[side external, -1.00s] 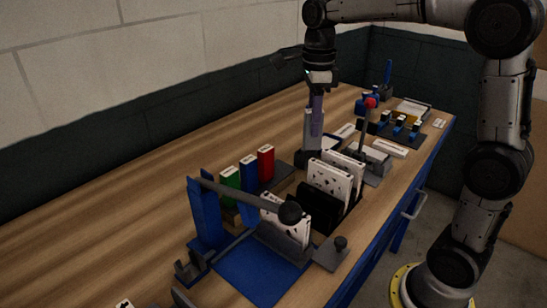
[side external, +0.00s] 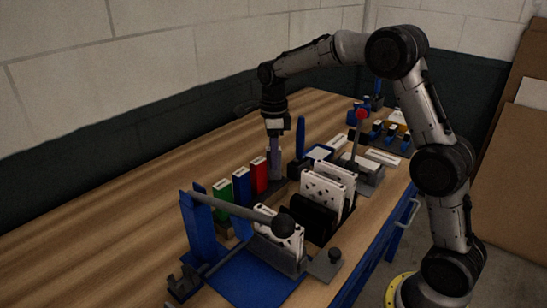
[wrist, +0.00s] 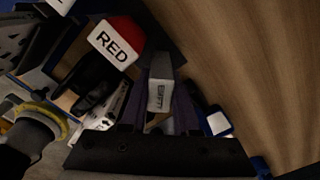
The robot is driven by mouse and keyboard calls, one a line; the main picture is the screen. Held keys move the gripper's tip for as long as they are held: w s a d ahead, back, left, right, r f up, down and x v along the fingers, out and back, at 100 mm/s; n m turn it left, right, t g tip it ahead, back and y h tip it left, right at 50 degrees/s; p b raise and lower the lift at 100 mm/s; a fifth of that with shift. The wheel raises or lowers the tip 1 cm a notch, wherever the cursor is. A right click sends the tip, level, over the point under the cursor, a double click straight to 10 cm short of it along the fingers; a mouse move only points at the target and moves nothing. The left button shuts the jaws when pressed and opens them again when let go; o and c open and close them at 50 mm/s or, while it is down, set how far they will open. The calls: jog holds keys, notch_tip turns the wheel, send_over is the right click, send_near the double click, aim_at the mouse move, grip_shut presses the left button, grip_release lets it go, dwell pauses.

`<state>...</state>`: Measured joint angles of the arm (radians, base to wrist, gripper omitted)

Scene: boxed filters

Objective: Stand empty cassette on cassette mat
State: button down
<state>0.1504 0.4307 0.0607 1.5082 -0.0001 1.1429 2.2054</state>
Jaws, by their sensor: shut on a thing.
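The empty cassette (wrist: 160,95), a narrow grey block with a partly readable pale label on its top, stands between my purple fingers in the wrist view. My gripper (side external: 273,150) is shut on it. In the side view the cassette (side external: 275,171) looks upright, just right of and behind the red cassette (side external: 259,176). The dark cassette mat (side external: 273,187) lies around its foot, and its dark edge also shows beyond the cassette in the wrist view (wrist: 172,52). I cannot tell whether the cassette's bottom touches the mat.
Blue (side external: 242,190) and green (side external: 223,195) cassettes stand in line with the red one. White perforated panels (side external: 323,190) stand in a black rack to the right. A blue fixture with a grey bar (side external: 235,208) is in front. Bare wood lies behind, to the left.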

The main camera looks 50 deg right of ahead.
jog(key=shift+f, duration=0.3)
jog(key=c, duration=0.7)
grip_release()
jog(key=shift+o, duration=0.2)
notch_tip(320, 180, up, 12)
jog(key=shift+r, duration=0.2)
jog(key=s+a+r+n+t, duration=0.2)
jog(key=s+a+r+n, duration=0.1)
jog(key=s+n, duration=0.45)
jog(key=s+a+f+n+t, duration=0.1)
jog(key=s+f+n, duration=0.3)
jog(key=s+n, duration=0.5)
jog(key=s+a+f+n+t, duration=0.2)
jog(key=s+a+f+n, duration=0.1)
jog(key=s+n, duration=0.7)
jog(key=s+f, duration=0.1)
jog(key=s, duration=0.2)
jog(key=shift+t, duration=0.3)
jog(key=shift+n, duration=0.25)
